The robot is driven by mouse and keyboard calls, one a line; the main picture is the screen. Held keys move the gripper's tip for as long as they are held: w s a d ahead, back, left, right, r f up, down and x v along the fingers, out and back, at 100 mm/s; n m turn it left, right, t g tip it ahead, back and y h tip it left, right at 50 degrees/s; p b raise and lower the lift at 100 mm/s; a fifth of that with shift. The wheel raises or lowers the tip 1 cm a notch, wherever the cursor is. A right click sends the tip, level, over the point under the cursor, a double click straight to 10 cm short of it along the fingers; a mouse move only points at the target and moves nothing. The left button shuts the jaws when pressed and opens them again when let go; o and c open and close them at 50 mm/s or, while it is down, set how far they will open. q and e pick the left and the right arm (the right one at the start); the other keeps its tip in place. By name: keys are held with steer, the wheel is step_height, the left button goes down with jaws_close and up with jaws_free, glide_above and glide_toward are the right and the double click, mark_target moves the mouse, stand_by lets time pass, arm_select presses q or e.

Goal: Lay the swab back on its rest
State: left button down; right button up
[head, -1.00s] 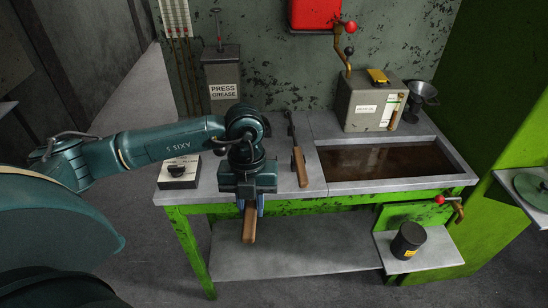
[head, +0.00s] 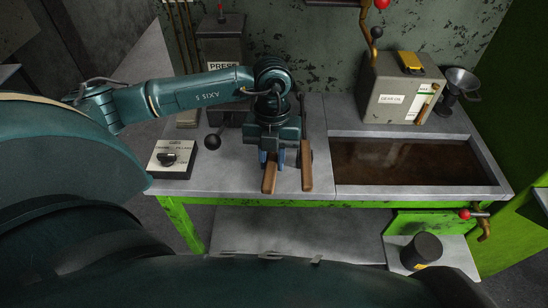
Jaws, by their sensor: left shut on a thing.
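My left gripper (head: 272,160) is over the front of the grey bench (head: 222,175), fingers pointing down. It is shut on a wooden handle (head: 269,180), which I take to be the swab's. The handle's near end points toward the bench's front edge; the swab's head is hidden behind the gripper and wrist. I cannot tell whether the swab touches the bench. Close on its right lies a second wooden-handled tool (head: 307,175), roughly parallel, its far part partly hidden. I cannot make out the swab's rest. My right gripper is not in view.
A trough of brown liquid (head: 410,160) is sunk in the bench at right. Behind it stand a grey box (head: 395,90) and a funnel (head: 460,85). A switch box (head: 172,160) and the press-grease pump (head: 222,60) stand at left. A dark pot (head: 422,250) sits lower right.

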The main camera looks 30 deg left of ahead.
arm_select(q)
steer(key=w+f+b, duration=0.1)
steer(key=w+a, duration=0.1)
steer(key=w+f+b, duration=0.1)
steer(key=shift+w+a+f+b, duration=0.15)
steer(key=shift+a+f+b, duration=0.15)
steer(key=shift+a+b, duration=0.1)
steer(key=shift+w+a+f, duration=0.1)
steer(key=shift+f, duration=0.2)
steer(key=shift+f+b, duration=0.6)
steer(key=shift+f, duration=0.15)
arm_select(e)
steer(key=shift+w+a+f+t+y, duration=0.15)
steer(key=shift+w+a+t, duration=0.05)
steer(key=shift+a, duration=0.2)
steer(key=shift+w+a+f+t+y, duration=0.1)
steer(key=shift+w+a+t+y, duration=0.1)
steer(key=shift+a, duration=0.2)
arm_select(q)
steer(key=shift+s+a+f, duration=0.2)
steer(key=shift+s, duration=0.1)
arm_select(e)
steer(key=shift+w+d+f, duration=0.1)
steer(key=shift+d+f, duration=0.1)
arm_select(q)
steer(key=shift+a, duration=0.3)
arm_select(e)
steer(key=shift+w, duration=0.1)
